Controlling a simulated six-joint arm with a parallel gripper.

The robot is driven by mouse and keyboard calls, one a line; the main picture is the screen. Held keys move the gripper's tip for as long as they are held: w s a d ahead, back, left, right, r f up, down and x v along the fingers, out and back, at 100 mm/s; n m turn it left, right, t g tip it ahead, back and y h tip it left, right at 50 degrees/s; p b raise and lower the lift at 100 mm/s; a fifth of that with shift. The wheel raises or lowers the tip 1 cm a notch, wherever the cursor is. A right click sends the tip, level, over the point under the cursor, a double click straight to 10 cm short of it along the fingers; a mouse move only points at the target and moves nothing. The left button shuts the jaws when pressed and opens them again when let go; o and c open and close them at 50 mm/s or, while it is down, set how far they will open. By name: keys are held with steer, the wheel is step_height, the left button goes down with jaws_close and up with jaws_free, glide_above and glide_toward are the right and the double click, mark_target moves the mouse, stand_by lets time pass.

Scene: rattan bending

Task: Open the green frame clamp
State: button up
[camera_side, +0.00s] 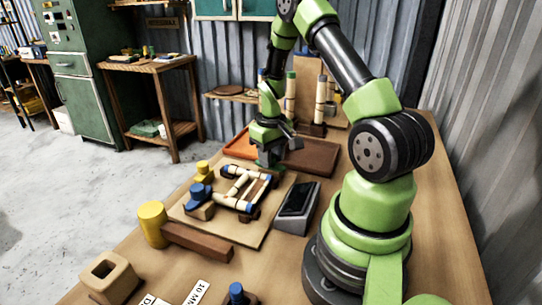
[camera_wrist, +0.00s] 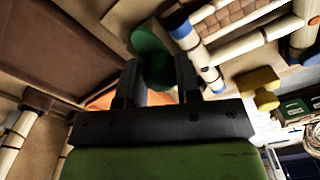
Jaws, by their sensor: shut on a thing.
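The green frame clamp (camera_wrist: 150,42) shows in the wrist view as a dark green rounded knob between my gripper's two fingers. My gripper (camera_wrist: 158,75) is shut on it. In the side view, my gripper (camera_side: 272,148) is low over the far right corner of the wooden board (camera_side: 249,233), and only a little green of the clamp (camera_side: 268,161) shows under it. The rattan frame (camera_side: 240,186), with blue bands at its joints, lies on the board close to the clamp. My gripper hides much of the clamp, so how far it is turned cannot be told.
A blue clamp (camera_side: 199,195) and a yellow clamp (camera_side: 203,171) stand at the frame's left. A grey device (camera_side: 296,203) lies right of the board. A brown tray (camera_side: 315,157) and an orange tray (camera_side: 238,145) lie behind. A yellow-headed mallet (camera_side: 152,222) lies in front.

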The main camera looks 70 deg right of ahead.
steer(key=shift+n, duration=0.5)
steer(key=o, duration=0.9)
step_height(320, 180, up, 10)
steer(key=shift+f, duration=0.25)
steer(key=shift+r, duration=0.25)
